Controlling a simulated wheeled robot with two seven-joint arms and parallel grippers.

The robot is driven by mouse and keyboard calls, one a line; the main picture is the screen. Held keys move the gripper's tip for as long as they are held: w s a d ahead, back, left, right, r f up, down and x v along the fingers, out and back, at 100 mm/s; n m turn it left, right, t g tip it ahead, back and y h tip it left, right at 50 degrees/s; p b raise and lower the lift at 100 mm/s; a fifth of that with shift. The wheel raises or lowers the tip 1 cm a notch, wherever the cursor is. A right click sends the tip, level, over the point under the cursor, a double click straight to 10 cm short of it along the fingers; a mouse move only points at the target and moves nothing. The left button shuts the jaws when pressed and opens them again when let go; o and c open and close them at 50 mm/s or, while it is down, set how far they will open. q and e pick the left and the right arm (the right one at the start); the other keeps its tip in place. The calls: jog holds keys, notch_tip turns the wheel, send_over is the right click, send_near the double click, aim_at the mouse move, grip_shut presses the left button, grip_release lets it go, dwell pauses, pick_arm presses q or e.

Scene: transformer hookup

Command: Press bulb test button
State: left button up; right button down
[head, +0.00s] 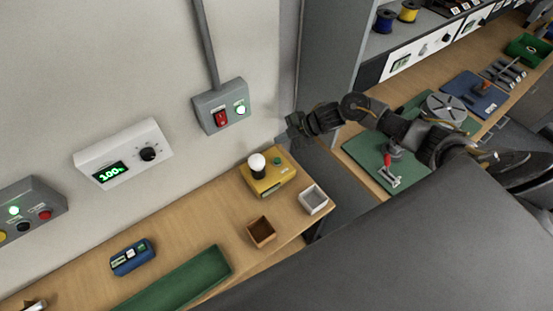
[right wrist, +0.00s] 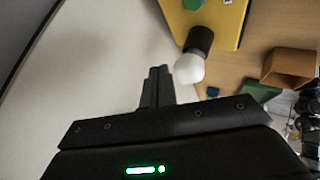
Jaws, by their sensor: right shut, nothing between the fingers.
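The yellow bulb test box (head: 267,181) stands on the wooden bench by the wall. It carries a white bulb (head: 257,162) in a black socket and a green button (head: 278,160). In the right wrist view, the bulb (right wrist: 189,69), the yellow box (right wrist: 222,20) and part of the green button (right wrist: 193,4) show at the top, beyond the fingers. My right gripper (head: 290,128) is shut and empty, above and to the right of the box, apart from it. In the right wrist view its fingers (right wrist: 157,75) are together. My left gripper is out of view.
A brown box (head: 261,232) and a white box (head: 313,200) stand near the yellow box. A grey switch box (head: 221,107) with a red switch is on the wall. A blue device (head: 132,257) and green tray (head: 180,280) lie further left.

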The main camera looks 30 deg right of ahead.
jog(key=b, duration=0.6)
send_over(281, 160)
notch_tip(281, 160, down, 8)
jog(key=shift+a+f, duration=0.1)
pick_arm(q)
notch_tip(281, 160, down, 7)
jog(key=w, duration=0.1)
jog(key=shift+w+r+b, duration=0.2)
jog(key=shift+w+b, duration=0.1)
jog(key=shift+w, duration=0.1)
pick_arm(e)
jog(key=shift+f, duration=0.35)
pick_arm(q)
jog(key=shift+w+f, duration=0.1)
pick_arm(e)
jog(key=shift+f, duration=0.15)
dwell(0.4)
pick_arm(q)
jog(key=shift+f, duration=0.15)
pick_arm(e)
jog(key=shift+f, duration=0.25)
